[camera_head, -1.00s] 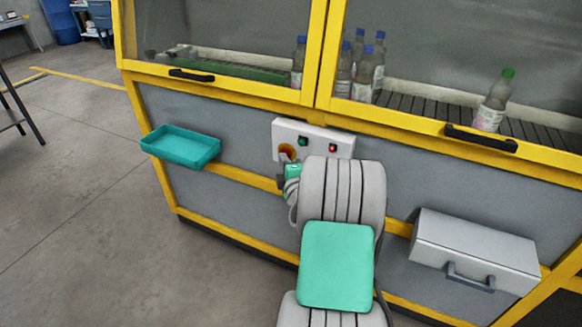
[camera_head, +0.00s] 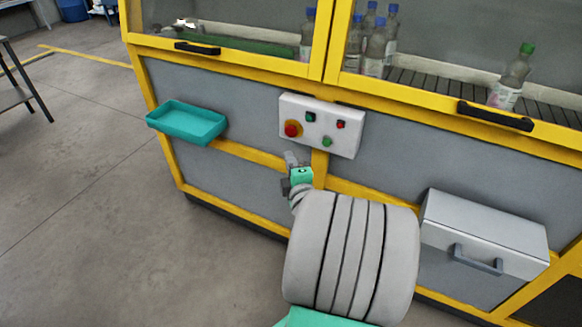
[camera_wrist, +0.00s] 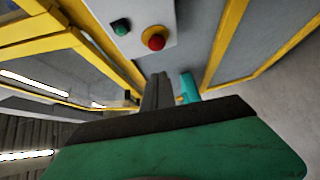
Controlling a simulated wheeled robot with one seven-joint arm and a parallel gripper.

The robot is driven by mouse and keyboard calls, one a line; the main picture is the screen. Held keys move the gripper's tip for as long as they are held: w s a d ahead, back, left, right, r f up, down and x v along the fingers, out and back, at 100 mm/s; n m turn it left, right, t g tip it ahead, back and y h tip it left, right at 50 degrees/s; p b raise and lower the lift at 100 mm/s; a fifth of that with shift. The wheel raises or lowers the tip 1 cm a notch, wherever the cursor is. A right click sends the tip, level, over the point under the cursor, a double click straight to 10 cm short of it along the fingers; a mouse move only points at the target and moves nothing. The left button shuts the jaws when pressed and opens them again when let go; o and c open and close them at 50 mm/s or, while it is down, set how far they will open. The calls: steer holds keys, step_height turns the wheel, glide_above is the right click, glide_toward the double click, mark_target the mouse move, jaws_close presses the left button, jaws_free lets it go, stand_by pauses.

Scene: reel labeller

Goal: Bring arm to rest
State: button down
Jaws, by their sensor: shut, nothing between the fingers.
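My gripper (camera_head: 290,160) is below the white control box (camera_head: 345,131) on the front of the machine, apart from it in the picture. In the wrist view my gripper (camera_wrist: 157,85) shows its fingers together and empty. The red button also shows in the wrist view (camera_wrist: 155,40). My grey arm covers part of the lower panel.
A teal tray (camera_head: 188,122) is mounted left of the control box. A grey box with a handle (camera_head: 486,235) sticks out on the right. Door handles (camera_head: 496,115) jut from the yellow frame. Bottles (camera_head: 511,78) stand behind the glass. Open floor (camera_head: 90,200) lies to the left.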

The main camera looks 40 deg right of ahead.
steer(key=shift+s+a, duration=0.35)
steer(key=shift+s, duration=0.25)
steer(key=w+a+r+m+g+y+p, duration=0.1)
steer(key=w+a+g+y+p, duration=0.2)
steer(key=a, duration=0.5)
steer(key=w+a+r+g+y+p, duration=0.1)
steer(key=a+r+y+p, duration=0.15)
steer(key=a+y, duration=0.35)
steer(key=s+a+r+m+g+p, duration=0.3)
steer(key=s+a+m+g, duration=0.1)
steer(key=s+a+m, duration=0.1)
steer(key=s+a+r+m+g+h+p, duration=0.1)
steer(key=s+a+r+m+g+p, duration=0.1)
steer(key=s+a+m, duration=0.4)
steer(key=shift+s+a+r+g+p, duration=0.15)
steer(key=shift+s+r+g+p, duration=0.35)
steer(key=shift+s+g, duration=0.75)
steer(key=shift+r, duration=0.1)
